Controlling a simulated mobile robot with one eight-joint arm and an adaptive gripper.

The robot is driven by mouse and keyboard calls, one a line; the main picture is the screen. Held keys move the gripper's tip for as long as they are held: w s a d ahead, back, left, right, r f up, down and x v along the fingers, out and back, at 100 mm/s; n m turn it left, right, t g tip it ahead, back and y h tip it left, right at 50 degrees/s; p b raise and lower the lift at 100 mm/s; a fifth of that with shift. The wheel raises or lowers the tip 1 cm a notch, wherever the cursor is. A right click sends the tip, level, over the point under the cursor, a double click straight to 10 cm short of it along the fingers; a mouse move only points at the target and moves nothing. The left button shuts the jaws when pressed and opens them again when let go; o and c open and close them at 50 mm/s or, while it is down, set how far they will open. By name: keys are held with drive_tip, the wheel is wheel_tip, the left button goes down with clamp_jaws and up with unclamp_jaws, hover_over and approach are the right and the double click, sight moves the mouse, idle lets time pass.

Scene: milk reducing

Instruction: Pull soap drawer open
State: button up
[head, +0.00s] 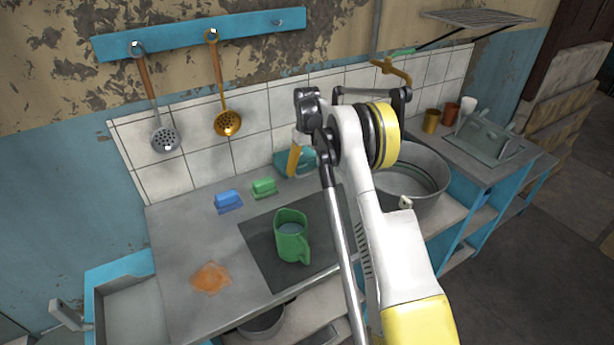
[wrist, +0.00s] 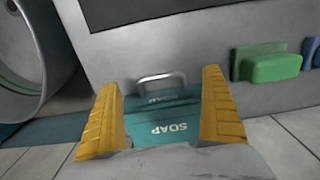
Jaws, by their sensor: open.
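The teal soap drawer (wrist: 168,128) lies between my gripper's fingers in the wrist view, marked SOAP in upside-down letters, with a grey metal handle (wrist: 162,79) on its front. In the head view the teal soap box (head: 309,163) stands against the tiles and is partly hidden by my arm. My gripper (wrist: 160,84) is open, with one yellow finger on each side of the drawer and handle. I cannot tell whether the fingers touch it. In the head view a yellow finger of my gripper (head: 294,161) shows in front of the box.
A metal basin (head: 432,195) sits to the right.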

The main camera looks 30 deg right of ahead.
drive_tip(key=shift+f, duration=1.15)
drive_tip(key=shift+c, duration=0.3)
drive_tip(key=c, duration=1.5)
